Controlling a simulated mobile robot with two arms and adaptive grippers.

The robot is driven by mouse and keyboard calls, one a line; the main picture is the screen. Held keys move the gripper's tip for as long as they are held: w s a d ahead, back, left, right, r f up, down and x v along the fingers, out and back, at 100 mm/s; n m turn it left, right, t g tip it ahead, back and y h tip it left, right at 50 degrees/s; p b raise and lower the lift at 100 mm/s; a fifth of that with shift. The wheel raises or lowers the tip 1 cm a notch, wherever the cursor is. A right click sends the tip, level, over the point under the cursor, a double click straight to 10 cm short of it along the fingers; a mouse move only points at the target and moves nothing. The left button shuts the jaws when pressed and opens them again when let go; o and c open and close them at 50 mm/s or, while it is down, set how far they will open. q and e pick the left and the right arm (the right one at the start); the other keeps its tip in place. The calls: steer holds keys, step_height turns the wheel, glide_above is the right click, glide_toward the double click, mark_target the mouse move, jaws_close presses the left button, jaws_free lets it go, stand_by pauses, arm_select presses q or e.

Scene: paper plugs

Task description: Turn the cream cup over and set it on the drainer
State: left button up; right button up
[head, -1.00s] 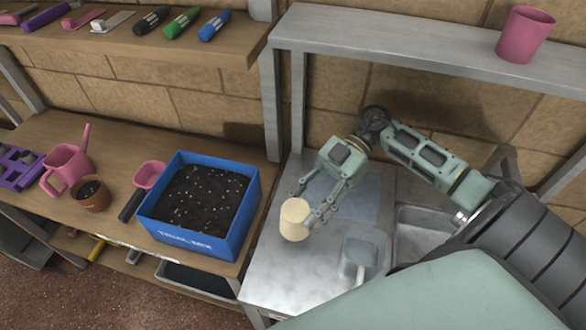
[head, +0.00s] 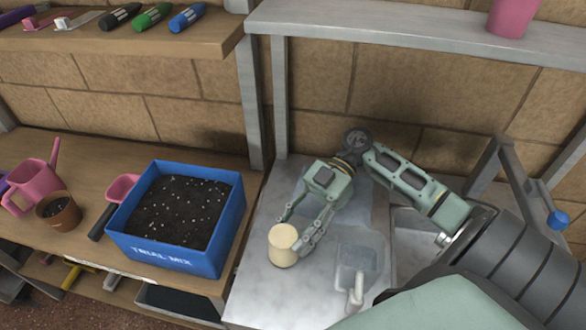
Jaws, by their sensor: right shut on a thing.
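The cream cup (head: 283,251) is in the head view, left of centre on the metal sink unit. My right gripper (head: 297,236) is shut on it from the back and right side. The cup stands about upright on its axis, with a pale, flat-looking round end facing up. I cannot tell for sure whether this end is the base or the mouth, or whether the cup touches the surface. The grey metal worktop (head: 262,296) lies under and around it; no separate drainer rack can be made out. My left gripper is not in view.
A blue box of soil (head: 170,250) is on the wooden bench at left. A pink cup (head: 510,18) stands on the shelf above. Bare metal lies in front of the cup.

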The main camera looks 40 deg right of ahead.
steer(key=shift+f+b, duration=0.35)
steer(key=shift+f, duration=0.25)
steer(key=o, duration=1.3)
steer(key=v, duration=0.6)
steer(key=shift+w+d+r, duration=0.1)
steer(key=shift+d, duration=0.25)
steer(key=shift+d+r, duration=0.2)
steer(key=shift+d, duration=0.15)
steer(key=shift+r, duration=0.1)
